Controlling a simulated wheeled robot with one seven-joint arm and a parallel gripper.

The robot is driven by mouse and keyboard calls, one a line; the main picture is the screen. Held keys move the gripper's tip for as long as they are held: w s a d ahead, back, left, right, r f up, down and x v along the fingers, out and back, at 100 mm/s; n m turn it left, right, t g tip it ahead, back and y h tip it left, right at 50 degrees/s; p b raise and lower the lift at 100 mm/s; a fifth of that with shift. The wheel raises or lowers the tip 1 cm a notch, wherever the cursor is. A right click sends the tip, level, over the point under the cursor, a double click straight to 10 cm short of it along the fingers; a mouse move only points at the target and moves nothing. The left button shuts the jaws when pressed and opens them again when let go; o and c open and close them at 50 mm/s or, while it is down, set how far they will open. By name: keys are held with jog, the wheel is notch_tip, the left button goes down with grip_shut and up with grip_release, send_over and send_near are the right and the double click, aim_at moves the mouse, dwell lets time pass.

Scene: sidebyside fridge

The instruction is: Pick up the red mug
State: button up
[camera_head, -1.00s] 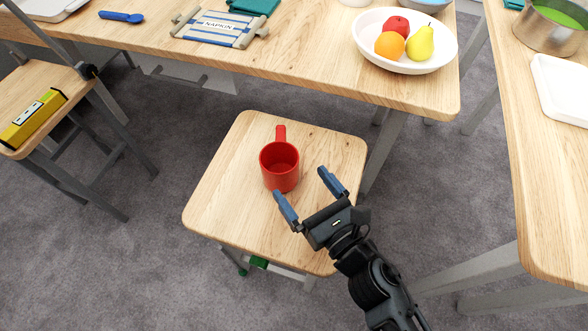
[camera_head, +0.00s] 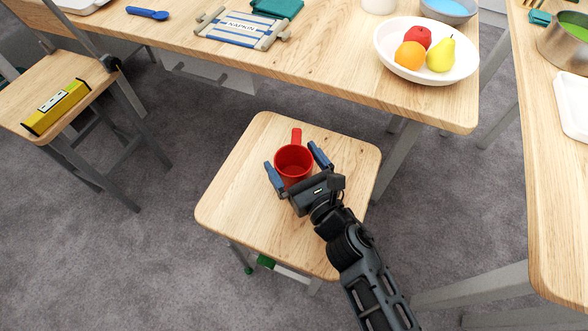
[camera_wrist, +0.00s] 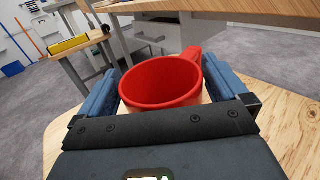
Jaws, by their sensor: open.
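The red mug (camera_head: 294,163) stands upright and empty on a square wooden stool (camera_head: 235,200). Its handle points away from me, toward the large table. My gripper (camera_head: 295,161) is open, with one blue finger on each side of the mug. In the wrist view the mug (camera_wrist: 160,82) sits between the two fingers (camera_wrist: 165,90), with its handle at the far right. I cannot tell whether either finger touches it. The lower part of the mug is hidden behind my gripper in the wrist view.
A second table (camera_head: 550,190) stands at the right.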

jog(key=c, duration=1.3)
jog(key=shift+c, duration=0.2)
jog(key=shift+r, duration=0.15)
